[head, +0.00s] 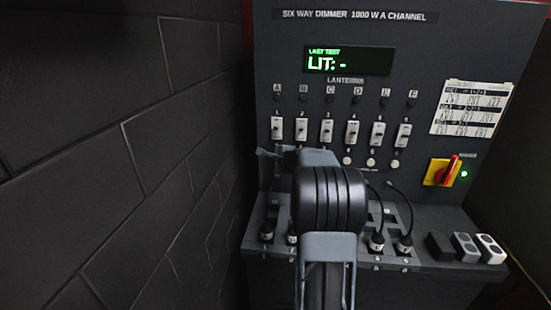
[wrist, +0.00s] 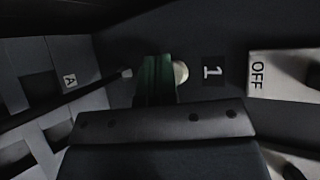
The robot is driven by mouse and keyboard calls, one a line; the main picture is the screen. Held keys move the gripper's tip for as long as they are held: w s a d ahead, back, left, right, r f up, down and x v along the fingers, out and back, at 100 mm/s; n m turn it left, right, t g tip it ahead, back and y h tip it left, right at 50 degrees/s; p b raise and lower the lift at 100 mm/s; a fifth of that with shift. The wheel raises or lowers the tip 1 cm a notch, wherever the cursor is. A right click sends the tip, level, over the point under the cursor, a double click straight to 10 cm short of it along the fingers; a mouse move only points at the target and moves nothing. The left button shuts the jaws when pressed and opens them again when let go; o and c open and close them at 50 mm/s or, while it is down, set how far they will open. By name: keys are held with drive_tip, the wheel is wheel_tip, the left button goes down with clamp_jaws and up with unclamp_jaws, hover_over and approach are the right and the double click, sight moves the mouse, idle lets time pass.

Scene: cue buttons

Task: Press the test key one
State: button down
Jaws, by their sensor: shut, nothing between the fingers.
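Test key one (wrist: 181,73) is a pale round button beside a label "1" in the wrist view. My gripper (wrist: 156,78) is shut and empty, its dark fingertips right next to the key and covering part of it. I cannot tell whether they touch. In the head view my gripper (head: 268,168) is at the lower left of the panel, and key one is hidden there. Other test keys (head: 347,161) show to the right of my arm. The display (head: 347,61) reads "LAST TEST LIT: -".
Several numbered switches (head: 301,129) line the panel above the keys, under small dark lantern lamps. A red and yellow rotary switch (head: 442,171) sits at right beside a lit green light. Plugs with cables (head: 404,243) stand on the lower ledge. A dark wall (head: 110,150) is close at left.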

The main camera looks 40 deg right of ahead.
drive_tip(key=shift+w+d, duration=0.1)
drive_tip(key=shift+d, duration=0.05)
idle(0.4)
drive_tip(key=shift+s+a+b, duration=0.5)
drive_tip(key=shift+b, duration=0.05)
drive_tip(key=shift+s+a+b, duration=1.7)
drive_tip(key=shift+s+a, duration=0.35)
drive_tip(key=shift+s, duration=0.1)
